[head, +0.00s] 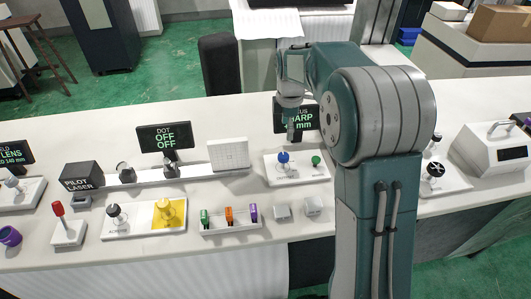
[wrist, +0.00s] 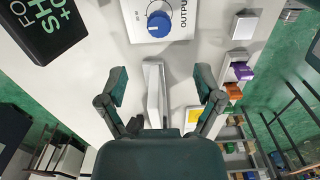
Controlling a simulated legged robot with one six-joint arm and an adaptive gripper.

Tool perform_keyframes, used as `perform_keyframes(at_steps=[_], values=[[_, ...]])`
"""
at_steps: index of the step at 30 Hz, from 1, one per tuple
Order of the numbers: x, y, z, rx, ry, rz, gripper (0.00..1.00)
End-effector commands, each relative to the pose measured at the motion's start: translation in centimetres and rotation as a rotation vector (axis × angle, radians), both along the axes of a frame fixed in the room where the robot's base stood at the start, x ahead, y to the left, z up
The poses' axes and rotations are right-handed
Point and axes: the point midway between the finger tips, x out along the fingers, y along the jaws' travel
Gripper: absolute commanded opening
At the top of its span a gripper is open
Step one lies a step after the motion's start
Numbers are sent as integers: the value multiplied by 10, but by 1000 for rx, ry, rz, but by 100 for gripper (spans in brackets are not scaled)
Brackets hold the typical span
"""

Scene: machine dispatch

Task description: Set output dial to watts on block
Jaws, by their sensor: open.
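The blue output dial (wrist: 158,24) sits on a white block (wrist: 186,8) printed "OUTPUT" along one side, at the top of the wrist view. In the head view the blue dial (head: 283,157) stands on a white base (head: 297,176) with a green knob (head: 316,160). My gripper (wrist: 160,84) is open and empty, its fingers apart and clear of the dial. In the head view my gripper (head: 291,135) hangs above and behind the blue dial, partly in front of a display.
A white panel (head: 228,154) stands left of the dial. A dark display (head: 297,117) reading partly "SHARP" stands behind. A rack of coloured pieces (head: 230,220) and a yellow part (head: 168,212) are at front left.

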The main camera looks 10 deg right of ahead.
Motion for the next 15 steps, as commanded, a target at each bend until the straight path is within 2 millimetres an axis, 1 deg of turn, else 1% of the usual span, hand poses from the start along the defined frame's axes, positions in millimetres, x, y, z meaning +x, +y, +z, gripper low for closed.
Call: perform_keyframes(at_steps=[2,5,7,15], values=[[4,0,-5,0,6,21,85],[4,0,-11,0,9,27,85],[3,0,-19,0,10,26,85],[3,0,-69,0,12,25,85]])
